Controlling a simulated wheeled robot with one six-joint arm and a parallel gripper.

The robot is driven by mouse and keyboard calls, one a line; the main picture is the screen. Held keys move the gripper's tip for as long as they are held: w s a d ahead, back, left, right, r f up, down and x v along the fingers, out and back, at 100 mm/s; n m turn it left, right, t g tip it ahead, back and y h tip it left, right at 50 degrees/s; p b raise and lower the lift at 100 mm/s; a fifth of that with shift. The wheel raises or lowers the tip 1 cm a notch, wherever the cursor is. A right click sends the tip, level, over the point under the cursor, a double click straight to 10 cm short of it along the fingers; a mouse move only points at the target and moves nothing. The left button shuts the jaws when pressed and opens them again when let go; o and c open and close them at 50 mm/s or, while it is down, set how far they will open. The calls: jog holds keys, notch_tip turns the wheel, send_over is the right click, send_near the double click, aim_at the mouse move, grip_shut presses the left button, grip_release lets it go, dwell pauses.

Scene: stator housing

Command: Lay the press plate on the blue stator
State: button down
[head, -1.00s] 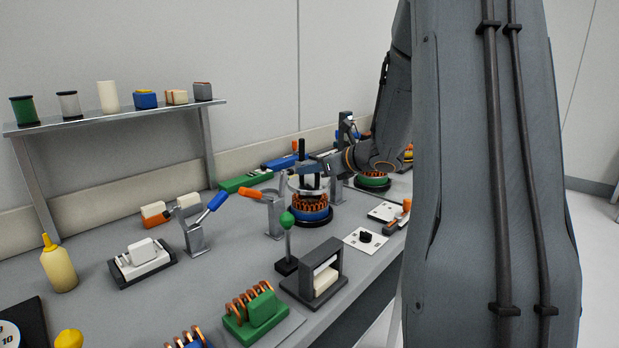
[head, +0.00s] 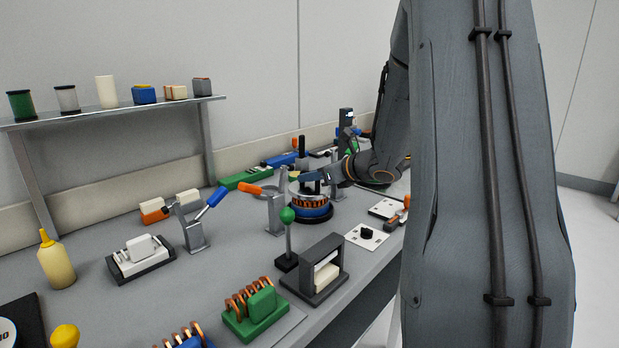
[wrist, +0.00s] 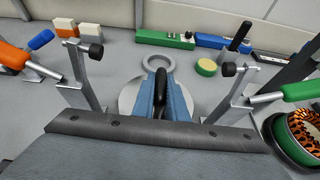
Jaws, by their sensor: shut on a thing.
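The blue stator (head: 312,212), with copper windings around it, stands on a dark round base on the bench. The press plate (head: 307,190) is a silvery disc with a black upright handle. It is level, directly over the windings; I cannot tell whether it touches them. In the wrist view, my gripper's blue fingers (wrist: 160,98) pinch the black handle, and the plate's rim (wrist: 130,95) shows on both sides. The plate hides the stator there.
Clamp posts stand close on both sides, left (wrist: 82,90) and right (wrist: 236,95). A green-based stator (wrist: 302,140) sits at far right. A green-knobbed lever (head: 287,215) and a dark frame (head: 318,270) stand in front. A grey ring (wrist: 187,59) lies behind.

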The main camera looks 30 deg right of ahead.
jog(key=c, duration=1.8)
grip_release()
jog(key=shift+o, duration=0.2)
jog(key=shift+r+p, duration=0.6)
jog(key=shift+p, duration=0.15)
jog(key=b+v, duration=0.1)
jog(key=v, duration=1.1)
jog(key=shift+s, duration=0.1)
